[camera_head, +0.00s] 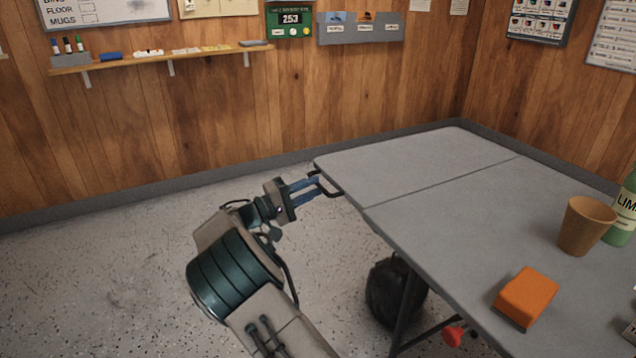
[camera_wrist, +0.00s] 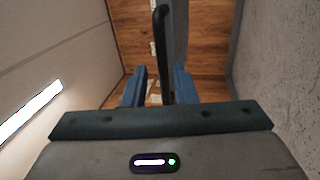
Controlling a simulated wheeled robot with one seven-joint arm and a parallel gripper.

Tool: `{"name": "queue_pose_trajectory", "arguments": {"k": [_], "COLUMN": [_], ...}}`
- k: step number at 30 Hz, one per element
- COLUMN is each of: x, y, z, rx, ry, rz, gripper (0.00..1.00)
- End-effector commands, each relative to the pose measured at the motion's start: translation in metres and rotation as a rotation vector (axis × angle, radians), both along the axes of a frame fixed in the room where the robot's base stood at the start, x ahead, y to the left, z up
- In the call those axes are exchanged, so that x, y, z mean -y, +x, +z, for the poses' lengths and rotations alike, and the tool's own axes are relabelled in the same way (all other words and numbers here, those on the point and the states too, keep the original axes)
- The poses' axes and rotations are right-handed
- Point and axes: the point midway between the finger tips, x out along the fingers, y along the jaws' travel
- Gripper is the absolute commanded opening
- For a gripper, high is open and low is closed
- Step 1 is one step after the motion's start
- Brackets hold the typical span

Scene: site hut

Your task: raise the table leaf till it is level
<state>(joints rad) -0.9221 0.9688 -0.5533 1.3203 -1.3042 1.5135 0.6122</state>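The table leaf (camera_head: 415,163) is the grey end panel beyond the seam. Its surface looks level, or very nearly so, with the main tabletop (camera_head: 440,225). A black loop handle (camera_head: 328,190) sticks out from its left end. My gripper (camera_head: 314,186) is at this handle, its two blue fingers apart with the handle between them. In the wrist view the handle (camera_wrist: 161,40) runs between the fingertips (camera_wrist: 160,72), with a visible gap on the left finger's side. The leaf's grey edge (camera_wrist: 181,30) shows beyond it. The leaf's underside is hidden.
An orange block (camera_head: 527,296), a tan cup (camera_head: 586,226) and a green bottle (camera_head: 624,215) stand on the main tabletop. A red knob (camera_head: 453,335) and a dark bag-like object (camera_head: 392,293) are below it. The floor left of the table is clear.

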Motion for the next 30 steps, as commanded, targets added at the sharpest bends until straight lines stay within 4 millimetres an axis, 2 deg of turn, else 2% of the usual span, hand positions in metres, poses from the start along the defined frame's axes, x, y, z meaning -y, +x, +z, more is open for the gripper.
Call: {"name": "queue_pose_trajectory", "arguments": {"k": [1, 6, 12, 18, 30], "x": [-0.012, -0.048, -0.08, -0.095, -0.097], "y": [-0.005, -0.023, -0.04, -0.048, -0.049], "z": [0.0, -0.007, -0.015, -0.02, -0.021], "rx": [-0.001, 0.0, 0.002, 0.002, 0.002], "ry": [-0.002, -0.002, -0.001, 0.0, 0.0], "rz": [0.005, 0.006, 0.005, 0.003, 0.003], "gripper": [0.26, 0.26, 0.26, 0.26, 0.26]}}
